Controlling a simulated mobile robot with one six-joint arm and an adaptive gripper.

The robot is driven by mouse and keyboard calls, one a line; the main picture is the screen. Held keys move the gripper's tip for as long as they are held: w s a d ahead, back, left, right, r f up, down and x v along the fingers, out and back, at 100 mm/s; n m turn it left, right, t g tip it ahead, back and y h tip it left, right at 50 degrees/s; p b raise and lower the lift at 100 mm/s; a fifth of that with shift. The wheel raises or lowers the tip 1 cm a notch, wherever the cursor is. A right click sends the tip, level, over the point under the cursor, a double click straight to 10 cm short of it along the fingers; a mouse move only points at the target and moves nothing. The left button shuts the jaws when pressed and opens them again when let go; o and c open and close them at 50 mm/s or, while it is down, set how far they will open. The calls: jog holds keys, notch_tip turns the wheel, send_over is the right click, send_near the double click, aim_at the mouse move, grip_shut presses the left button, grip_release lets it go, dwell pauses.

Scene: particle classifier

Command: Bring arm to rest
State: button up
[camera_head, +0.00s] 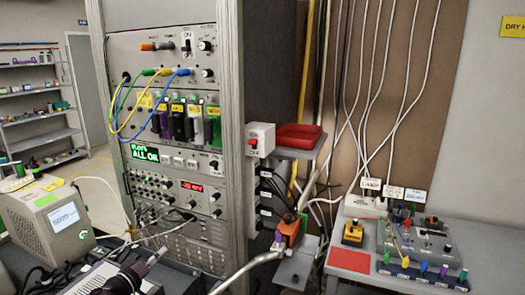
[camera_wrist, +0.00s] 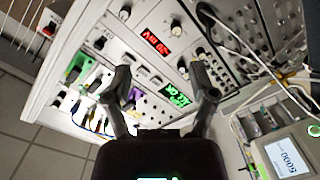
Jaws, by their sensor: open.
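My gripper (camera_wrist: 159,75) shows in the wrist view with its two dark fingers spread apart and nothing between them. Beyond the fingers is the front of the instrument rack (camera_head: 165,80), seen tilted in the wrist view (camera_wrist: 70,55). Its red display (camera_wrist: 155,40) and green display (camera_wrist: 176,95) show past the fingers. I see no contact between the fingers and the rack, but the gap is hard to judge. In the head view I cannot make out my gripper for certain.
A benchtop instrument with a screen (camera_head: 68,217) stands left of the rack. Blue, green and yellow leads (camera_head: 150,72) loop from the panel. Right of the rack are a red tray (camera_head: 298,135), an orange-and-black item (camera_head: 289,232) and a side table (camera_head: 485,250). Floor shows far left.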

jog(key=w+d+f+m+g+p, duration=0.15)
jog(key=d+f+g, duration=0.3)
jog(key=d, duration=0.85)
jog(key=w+d+f+m+g, duration=0.1)
jog(key=w+d+f+g, duration=0.3)
jog(key=d, duration=0.9)
jog(key=s+d+f+m+g+y, duration=0.1)
jog(key=s+d+f+g+y, duration=0.1)
jog(key=s+d, duration=0.2)
jog(key=s+d+f+g+y+p, duration=0.1)
jog(key=s+d+g+y, duration=0.1)
jog(key=d, duration=0.7)
jog(key=s+d+f+m+g+y+p, duration=0.1)
jog(key=s+d+f+g+y, duration=0.1)
jog(key=s+d, duration=0.3)
jog(key=shift+s+d+f+m+g+y, duration=0.35)
jog(key=shift+d+g+y, duration=0.35)
jog(key=shift+d, duration=0.45)
